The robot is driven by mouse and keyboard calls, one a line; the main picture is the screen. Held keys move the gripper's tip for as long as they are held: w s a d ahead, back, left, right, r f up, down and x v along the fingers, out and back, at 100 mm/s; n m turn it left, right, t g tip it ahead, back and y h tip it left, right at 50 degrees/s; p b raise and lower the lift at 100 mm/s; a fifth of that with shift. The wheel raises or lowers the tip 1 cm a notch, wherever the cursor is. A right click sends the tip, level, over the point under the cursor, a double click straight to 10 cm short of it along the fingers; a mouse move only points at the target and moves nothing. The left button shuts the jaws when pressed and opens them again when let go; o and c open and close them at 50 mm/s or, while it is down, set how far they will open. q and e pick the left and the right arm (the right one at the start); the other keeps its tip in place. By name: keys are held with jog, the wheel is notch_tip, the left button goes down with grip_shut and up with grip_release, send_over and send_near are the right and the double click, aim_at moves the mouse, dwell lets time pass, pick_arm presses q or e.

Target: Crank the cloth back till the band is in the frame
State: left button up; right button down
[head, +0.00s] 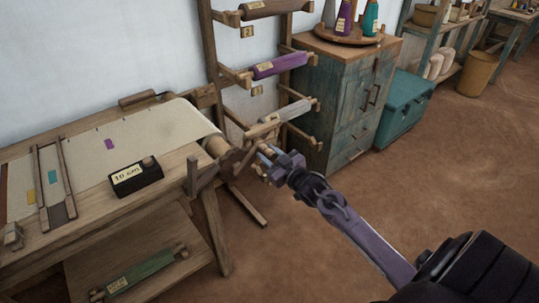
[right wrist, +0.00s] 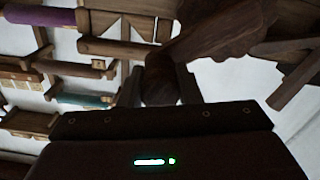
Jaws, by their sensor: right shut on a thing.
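The cream cloth (head: 165,125) lies along the loom table and runs onto the wooden roller (head: 216,146) at its right end. My right gripper (head: 266,158) is shut on the crank handle beside this roller. A narrow wooden frame (head: 67,178) lies across the cloth at left. A teal patch (head: 52,177) shows between its bars, a yellow patch (head: 31,196) left of it, and a purple patch (head: 109,144) right of it. My left gripper is out of view.
A rack with wrapped rolls (head: 280,66) stands behind the crank. A teal cabinet (head: 340,105) and chest (head: 402,108) stand farther right. The brown floor at right is clear.

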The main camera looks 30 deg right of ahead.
jog(key=shift+f, duration=0.1)
jog(key=shift+d+f+m, duration=0.3)
jog(key=shift+f+m, duration=0.2)
jog(key=shift+m, duration=0.2)
jog(key=shift+d+f+m, duration=0.3)
jog(key=shift+f+m, duration=0.15)
jog(key=shift+m, duration=0.25)
jog(key=a+f+m+b, duration=0.1)
jog(key=a+f+m, duration=0.2)
jog(key=f+m, duration=0.9)
jog(key=shift+a+f+m, duration=0.15)
jog(key=shift+f+m, duration=0.1)
jog(key=shift+m, duration=1.85)
jog(key=shift+s, duration=0.1)
jog(key=c, duration=1.1)
grip_release()
jog(key=shift+o, duration=0.2)
